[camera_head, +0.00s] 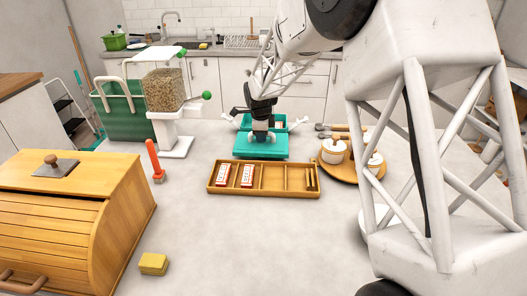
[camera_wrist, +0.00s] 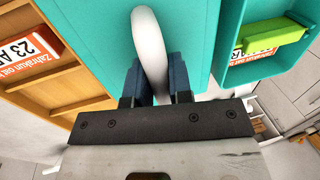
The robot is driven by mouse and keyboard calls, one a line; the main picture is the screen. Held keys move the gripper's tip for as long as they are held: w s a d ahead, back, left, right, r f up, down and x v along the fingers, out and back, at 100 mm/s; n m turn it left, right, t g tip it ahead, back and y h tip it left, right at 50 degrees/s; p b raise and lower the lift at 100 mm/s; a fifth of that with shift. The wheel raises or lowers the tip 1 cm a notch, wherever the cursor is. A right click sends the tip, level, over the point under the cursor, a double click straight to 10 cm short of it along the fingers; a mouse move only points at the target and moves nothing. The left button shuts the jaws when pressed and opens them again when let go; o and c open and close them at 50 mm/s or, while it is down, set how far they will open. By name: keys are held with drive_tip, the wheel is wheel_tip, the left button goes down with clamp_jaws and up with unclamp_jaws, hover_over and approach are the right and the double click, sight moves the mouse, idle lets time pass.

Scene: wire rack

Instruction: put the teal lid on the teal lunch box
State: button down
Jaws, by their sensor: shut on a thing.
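The flat teal lid (camera_head: 246,150) is in front of the teal lunch box (camera_head: 276,120) in the head view. My gripper (camera_head: 261,133) is over the lid, shut on its white curved handle (camera_wrist: 150,45), which shows between the blue finger pads (camera_wrist: 160,85) in the wrist view. The lid's teal top (camera_wrist: 100,30) fills the middle there. The lunch box (camera_wrist: 228,40) is open, to the right of the lid in the wrist view, with a green block (camera_wrist: 275,36) and a red-and-white packet (camera_wrist: 258,57) inside. I cannot tell whether the lid touches the counter.
A wooden divided tray (camera_head: 270,190) with two red-and-white packets lies just in front of the lid. White jars (camera_head: 333,150) on a wooden board stand right. A grain dispenser (camera_head: 165,90), red-handled tool (camera_head: 154,160), yellow sponge (camera_head: 153,263) and bread box (camera_head: 70,215) are left. Front middle is clear.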

drive_tip(key=shift+r, duration=1.85)
drive_tip(key=w+r, duration=0.3)
drive_tip(key=w, duration=0.4)
drive_tip(key=w+r, duration=0.3)
drive_tip(key=w, duration=0.5)
drive_tip(key=shift+r, duration=0.1)
wheel_tip(320, 180, down, 6)
idle(0.3)
drive_tip(key=shift+f, duration=0.9)
idle(3.1)
